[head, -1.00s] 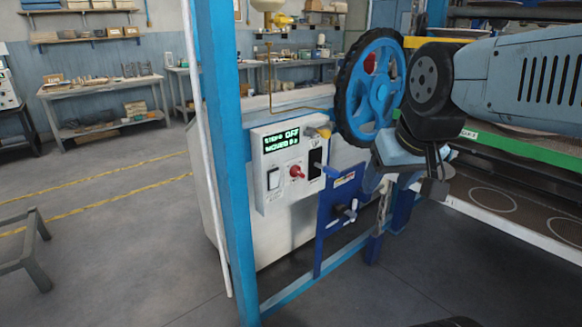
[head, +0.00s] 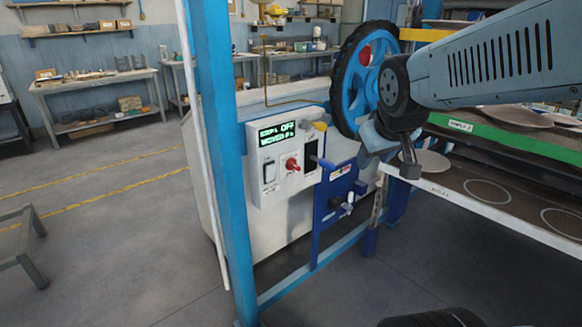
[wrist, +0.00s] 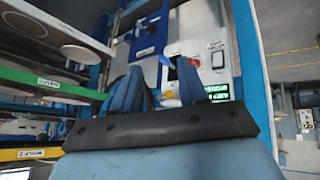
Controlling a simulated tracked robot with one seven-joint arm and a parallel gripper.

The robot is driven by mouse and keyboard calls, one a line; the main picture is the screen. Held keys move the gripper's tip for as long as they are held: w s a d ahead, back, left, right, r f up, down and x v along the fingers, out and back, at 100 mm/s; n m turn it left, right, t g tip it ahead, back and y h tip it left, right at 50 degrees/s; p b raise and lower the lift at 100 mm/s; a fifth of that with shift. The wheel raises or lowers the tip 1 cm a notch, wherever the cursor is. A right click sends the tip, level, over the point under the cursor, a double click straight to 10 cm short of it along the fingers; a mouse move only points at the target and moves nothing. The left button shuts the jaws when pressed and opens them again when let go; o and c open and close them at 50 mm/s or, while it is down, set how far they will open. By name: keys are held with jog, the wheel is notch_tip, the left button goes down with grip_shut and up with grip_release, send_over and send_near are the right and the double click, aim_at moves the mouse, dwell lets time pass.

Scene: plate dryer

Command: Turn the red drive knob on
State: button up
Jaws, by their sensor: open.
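The red drive knob (head: 292,164) sits on the front of a white control box (head: 268,192) in the head view. The green display (head: 278,135) above it reads OFF. My gripper (head: 388,160) is open and empty, to the right of the box and apart from the knob. In the wrist view, the two blue fingers of my gripper (wrist: 158,78) point toward the box, with a gap between them. The red knob (wrist: 194,62) shows small there, just beyond the right finger, and the display (wrist: 216,92) is partly hidden.
A blue post (head: 215,150) stands left of the box. A large blue handwheel (head: 368,78) is above and right of it, close to my arm. A blue panel with a crank (head: 335,205) lies below right. A rack shelf (head: 475,200) extends to the right. Floor in front is clear.

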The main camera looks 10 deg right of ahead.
jog(key=w+d+f+n+t, duration=0.2)
jog(key=w+f+n, duration=0.15)
jog(key=w, duration=0.65)
jog(key=n+t+y, duration=0.7)
jog(key=n+y, duration=0.3)
send_near(296, 167)
jog(key=x, duration=0.9)
jog(key=shift+w+f, duration=0.1)
grip_shut()
